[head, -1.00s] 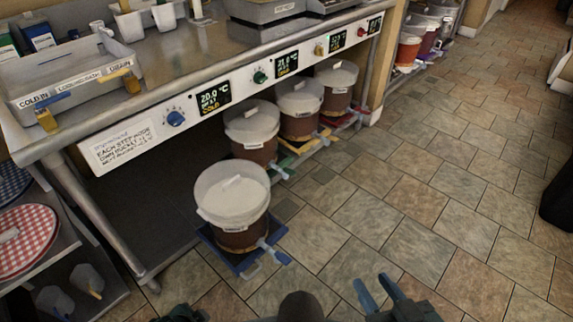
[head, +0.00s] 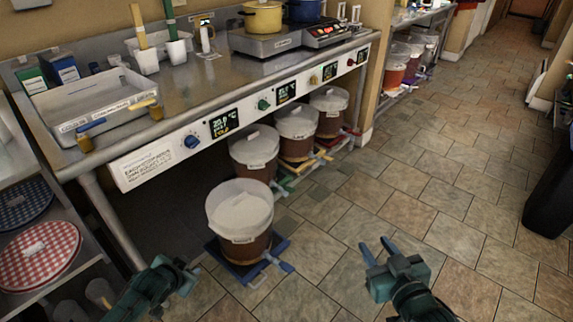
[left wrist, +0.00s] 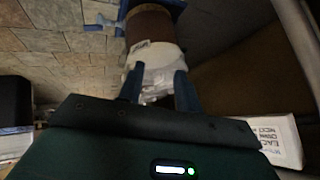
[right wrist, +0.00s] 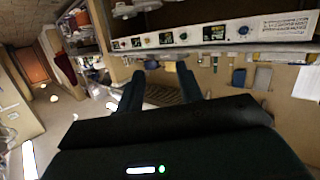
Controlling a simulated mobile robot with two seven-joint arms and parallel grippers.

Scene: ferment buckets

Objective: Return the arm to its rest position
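My left gripper (head: 182,268) is low in the head view, to the left of the front bucket (head: 240,219) and apart from it. In the left wrist view its two blue fingers (left wrist: 157,88) are spread with nothing held between them. The front bucket, white-lidded with brown contents, shows beyond them (left wrist: 150,28). My right gripper (head: 377,250) is to the right of the bucket, over the tiled floor. Its fingers are apart and empty, also in the right wrist view (right wrist: 160,85). The front bucket stands upright on a blue wheeled base (head: 247,272).
More lidded buckets (head: 254,155) stand under the steel counter (head: 190,100), whose front panel (head: 140,166) has knobs and displays. A shelf with checked round items (head: 40,257) is at left. A dark bin (head: 552,215) is at right. The tiled floor (head: 430,190) between is open.

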